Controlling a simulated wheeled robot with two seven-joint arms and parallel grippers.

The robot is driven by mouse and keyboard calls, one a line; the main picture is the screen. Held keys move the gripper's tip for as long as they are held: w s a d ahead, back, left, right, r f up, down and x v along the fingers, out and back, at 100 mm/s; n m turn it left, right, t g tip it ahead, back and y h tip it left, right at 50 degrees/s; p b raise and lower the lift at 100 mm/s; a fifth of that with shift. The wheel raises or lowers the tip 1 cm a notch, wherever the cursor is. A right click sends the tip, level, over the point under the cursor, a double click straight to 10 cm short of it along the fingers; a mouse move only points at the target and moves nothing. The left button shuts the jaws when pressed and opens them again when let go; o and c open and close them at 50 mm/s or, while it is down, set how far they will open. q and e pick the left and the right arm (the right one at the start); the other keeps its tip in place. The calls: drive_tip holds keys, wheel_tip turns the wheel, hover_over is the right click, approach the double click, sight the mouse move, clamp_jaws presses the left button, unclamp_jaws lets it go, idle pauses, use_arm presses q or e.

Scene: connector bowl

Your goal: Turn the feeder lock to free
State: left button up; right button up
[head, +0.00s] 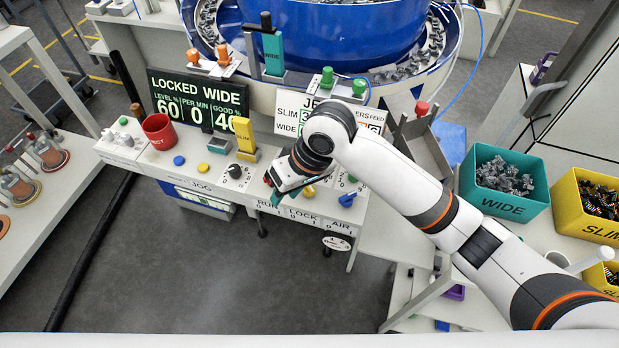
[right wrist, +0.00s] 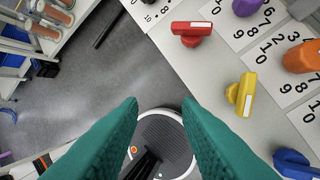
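The black display (head: 200,100) reads "LOCKED WIDE". The panel front (head: 302,214) carries the labels RUN, LOCK and AIR. A yellow knob (head: 309,191) sits above LOCK; a yellow bar-shaped knob (right wrist: 241,94) also shows in the right wrist view, between a red knob (right wrist: 192,32) and a blue knob (right wrist: 296,163). I cannot read which setting it points to. My right gripper (head: 278,195) is over the panel's front edge near RUN. Its teal fingers (right wrist: 160,106) are apart with nothing between them, left of the yellow knob in the wrist view. My left gripper is not in view.
A blue bowl feeder (head: 345,35) stands behind the panel. A red cup (head: 159,131) and a yellow SLIM block (head: 244,138) stand on the panel. A teal WIDE bin (head: 503,185) and yellow SLIM bin (head: 590,205) are at right. Open floor lies in front.

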sight(309, 189)
drive_tip(key=w+d+r+m+h, duration=0.1)
drive_tip(key=w+d+r+h, duration=0.35)
drive_tip(key=r, duration=0.35)
drive_tip(key=f, duration=1.2)
drive_tip(key=shift+w+a+p, duration=0.2)
drive_tip(key=shift+w+p, duration=0.1)
drive_tip(key=shift+w, duration=0.05)
drive_tip(key=shift+r, duration=0.1)
drive_tip(key=shift+c, duration=0.5)
clamp_jaws()
